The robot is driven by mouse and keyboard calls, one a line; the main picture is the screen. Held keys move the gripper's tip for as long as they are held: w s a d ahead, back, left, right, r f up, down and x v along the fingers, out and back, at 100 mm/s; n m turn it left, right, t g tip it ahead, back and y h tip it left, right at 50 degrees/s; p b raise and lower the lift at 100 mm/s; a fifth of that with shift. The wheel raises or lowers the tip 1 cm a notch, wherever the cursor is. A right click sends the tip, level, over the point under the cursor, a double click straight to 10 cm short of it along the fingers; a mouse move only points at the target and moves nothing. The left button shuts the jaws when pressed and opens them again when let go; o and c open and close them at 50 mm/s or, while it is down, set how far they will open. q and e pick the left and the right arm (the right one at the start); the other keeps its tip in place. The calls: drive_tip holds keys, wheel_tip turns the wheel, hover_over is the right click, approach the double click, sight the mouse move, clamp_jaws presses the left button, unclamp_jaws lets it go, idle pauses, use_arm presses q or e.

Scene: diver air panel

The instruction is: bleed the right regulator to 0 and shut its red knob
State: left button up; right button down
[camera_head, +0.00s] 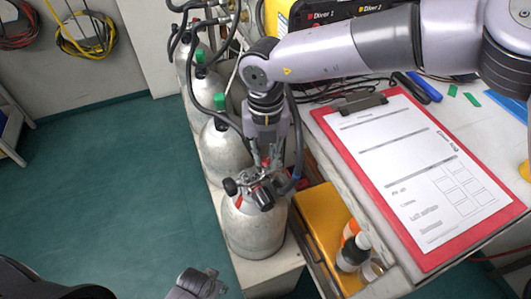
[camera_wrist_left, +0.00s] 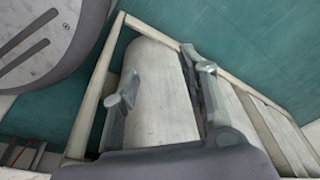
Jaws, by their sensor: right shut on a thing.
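The front grey cylinder (camera_head: 252,232) stands upright at the near end of the row. Its regulator (camera_head: 256,187) sits on top, with black round parts and small red parts. My right gripper (camera_head: 265,160) reaches down onto the regulator from above and is shut on a part of it. Its fingers hide which part, so I cannot tell whether that is the red knob. The gauge reading is not legible. My left gripper (camera_head: 200,284) is at the bottom edge of the head view, apart from the cylinder. In the left wrist view its fingers (camera_wrist_left: 165,98) are spread with nothing between them.
Grey cylinders with green tops (camera_head: 219,103) stand behind, with black hoses nearby. A red clipboard (camera_head: 335,142) lies on the bench at right. Below the bench edge are a yellow case (camera_head: 318,207) and small bottles (camera_head: 353,252). The green floor (camera_head: 90,200) at left is clear.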

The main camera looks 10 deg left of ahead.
drive_tip(key=n+b, duration=0.2)
drive_tip(key=n, duration=0.1)
drive_tip(key=shift+f+n, duration=0.1)
drive_tip(key=shift+n, duration=0.3)
drive_tip(key=n+b, duration=0.2)
drive_tip(key=n, duration=0.7)
drive_tip(key=shift+b, duration=0.3)
drive_tip(key=n, duration=0.3)
drive_tip(key=shift+n+b, duration=0.3)
drive_tip(key=n, duration=0.3)
use_arm(q)
wheel_tip(320, 180, up, 19)
drive_tip(key=w+t, duration=0.1)
use_arm(e)
drive_tip(key=shift+n, duration=0.8)
use_arm(q)
drive_tip(key=shift+w+r, duration=0.1)
use_arm(e)
drive_tip(key=c, duration=1.5)
unclamp_jaws()
